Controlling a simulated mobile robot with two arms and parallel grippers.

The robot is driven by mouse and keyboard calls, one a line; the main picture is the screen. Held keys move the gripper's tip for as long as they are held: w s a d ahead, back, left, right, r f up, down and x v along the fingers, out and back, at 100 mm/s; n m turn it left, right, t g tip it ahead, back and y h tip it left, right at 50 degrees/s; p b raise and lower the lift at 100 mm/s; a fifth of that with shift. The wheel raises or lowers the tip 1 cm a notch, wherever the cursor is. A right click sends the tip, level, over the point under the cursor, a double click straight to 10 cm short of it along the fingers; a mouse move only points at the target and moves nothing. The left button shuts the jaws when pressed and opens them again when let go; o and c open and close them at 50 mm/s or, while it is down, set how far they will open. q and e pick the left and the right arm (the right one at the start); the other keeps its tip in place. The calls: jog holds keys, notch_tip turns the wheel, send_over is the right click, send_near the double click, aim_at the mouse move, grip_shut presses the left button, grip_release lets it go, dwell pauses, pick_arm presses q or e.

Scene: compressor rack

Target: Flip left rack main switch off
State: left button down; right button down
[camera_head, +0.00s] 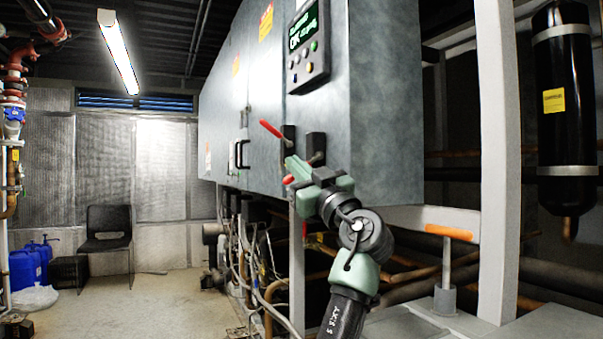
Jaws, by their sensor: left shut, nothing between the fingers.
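Two black switch bases sit low on the grey cabinet's front edge. The left switch has a red lever (270,128) that points up and to the left from its black base (288,136). The right switch's black base (315,146) stands beside it, partly hidden by my gripper. A second red tip (288,180) shows lower down, beside my gripper; its connection to the right base is hidden. My left gripper (291,167) is green, shut and empty, just below the left switch. I cannot tell whether it touches either lever. My right gripper is not in view.
The grey cabinet (385,120) carries a control panel (307,50) with a green display. A white post (495,150) and a black cylinder (566,110) stand at right. Pipes and cables run below the cabinet. Floor (150,305) at left is open, with a chair (107,230) behind.

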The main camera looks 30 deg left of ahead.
pick_arm(q)
jog(key=shift+s+d+f, duration=0.1)
jog(key=shift+d+f, duration=0.1)
jog(key=shift+f, duration=0.4)
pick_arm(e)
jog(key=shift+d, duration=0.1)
pick_arm(q)
jog(key=shift+f, duration=0.1)
dwell(0.4)
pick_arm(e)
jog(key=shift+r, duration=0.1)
